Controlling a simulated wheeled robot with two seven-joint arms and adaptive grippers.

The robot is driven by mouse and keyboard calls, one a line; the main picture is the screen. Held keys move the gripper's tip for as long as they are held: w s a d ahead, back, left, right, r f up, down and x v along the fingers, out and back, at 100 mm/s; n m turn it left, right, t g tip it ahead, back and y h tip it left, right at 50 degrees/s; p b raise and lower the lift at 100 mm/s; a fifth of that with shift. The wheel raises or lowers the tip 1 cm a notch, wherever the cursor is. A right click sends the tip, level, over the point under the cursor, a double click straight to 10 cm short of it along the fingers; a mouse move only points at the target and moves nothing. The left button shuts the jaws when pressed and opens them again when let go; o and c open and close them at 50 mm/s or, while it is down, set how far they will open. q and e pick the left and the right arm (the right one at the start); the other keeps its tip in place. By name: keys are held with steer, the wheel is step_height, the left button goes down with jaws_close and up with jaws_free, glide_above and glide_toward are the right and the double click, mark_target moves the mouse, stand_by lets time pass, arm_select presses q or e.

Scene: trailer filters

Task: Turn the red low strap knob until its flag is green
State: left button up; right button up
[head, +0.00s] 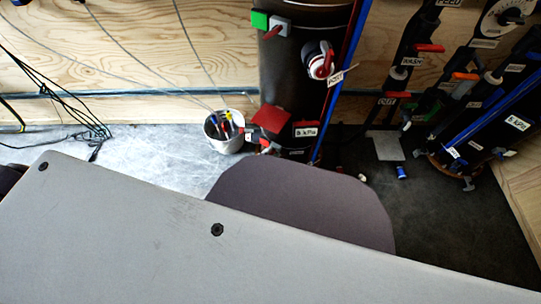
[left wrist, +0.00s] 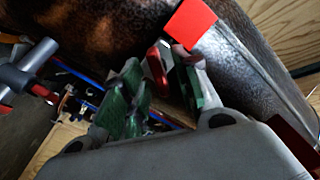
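The red low flag (head: 271,119) shows on the lower front of the dark tank (head: 290,75). It also shows bright red in the left wrist view (left wrist: 190,22), above my fingers. A red knob (left wrist: 157,66) lies between the green-padded fingers of my left gripper (left wrist: 162,72). The fingers stand apart, with the knob nearer the right one; I cannot tell whether they touch it. In the head view, the gripper is mostly hidden beyond my grey arm parts near the tank's foot. My right gripper is not in view.
A green flag (head: 259,20) marks the tank's upper strap. A white bucket of tools (head: 224,132) stands left of the tank. Red ear muffs (head: 319,60) hang on the tank's right. Pipes and valves with labels (head: 410,62) fill the right side. Cables (head: 85,125) hang at left.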

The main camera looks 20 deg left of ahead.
arm_select(q)
steer(key=v, duration=1.2)
stand_by(0.7)
stand_by(0.5)
